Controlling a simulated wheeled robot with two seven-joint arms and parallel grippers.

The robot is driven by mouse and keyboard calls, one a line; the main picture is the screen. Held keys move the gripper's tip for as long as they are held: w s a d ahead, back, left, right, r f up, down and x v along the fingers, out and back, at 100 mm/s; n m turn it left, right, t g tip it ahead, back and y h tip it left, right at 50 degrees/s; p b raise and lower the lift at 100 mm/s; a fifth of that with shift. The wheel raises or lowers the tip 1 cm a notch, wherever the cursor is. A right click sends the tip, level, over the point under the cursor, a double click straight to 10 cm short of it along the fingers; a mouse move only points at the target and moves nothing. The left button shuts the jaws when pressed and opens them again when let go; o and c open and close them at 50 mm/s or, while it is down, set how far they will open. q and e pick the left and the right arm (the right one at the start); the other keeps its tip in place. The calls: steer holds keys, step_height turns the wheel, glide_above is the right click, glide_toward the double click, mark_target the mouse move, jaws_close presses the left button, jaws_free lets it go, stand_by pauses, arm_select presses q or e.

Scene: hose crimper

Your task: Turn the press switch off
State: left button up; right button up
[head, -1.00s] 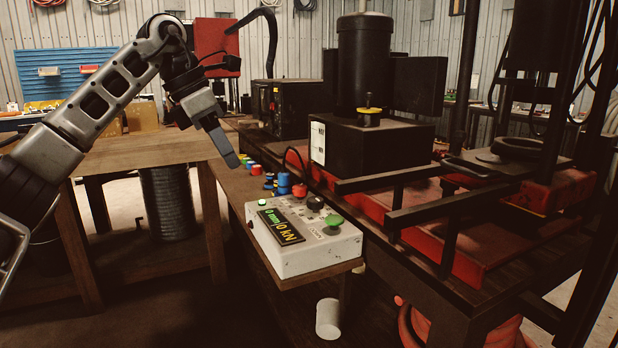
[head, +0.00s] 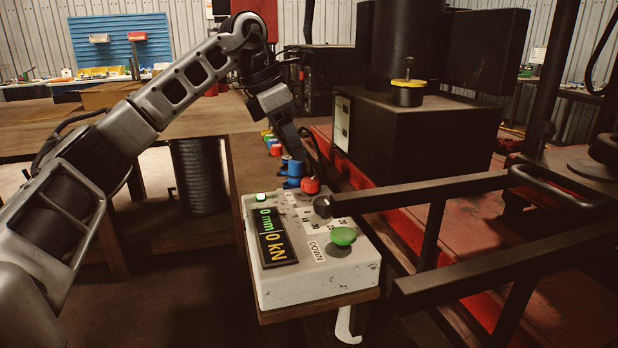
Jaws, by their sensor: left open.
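The press control box (head: 315,278) is pale and worn and stands on a small wooden shelf. Its dark display (head: 273,236) reads 0 mm and 0 kN in lit figures. A small green-lit switch (head: 261,197) is at the box's far left corner. A red knob (head: 311,185) is at the far edge, a black knob (head: 322,207) sits on a printed scale, and a green button (head: 343,236) is beside the label DOWN. My left gripper (head: 298,152) is open and empty, pointing down just behind and above the red knob; contact cannot be told. My right gripper is out of view.
The press's dark bars (head: 440,190) and red bed (head: 480,235) are close on the right of the box. Blue fittings (head: 292,173) stand just behind the box. A wooden table (head: 60,140) is at the left. The space above the box's near half is clear.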

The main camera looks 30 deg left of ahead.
mark_target(310, 179)
arm_select(q)
steer(key=x, duration=0.8)
steer(key=shift+b, duration=0.3)
steer(key=shift+c, duration=0.4)
steer(key=c, duration=0.9)
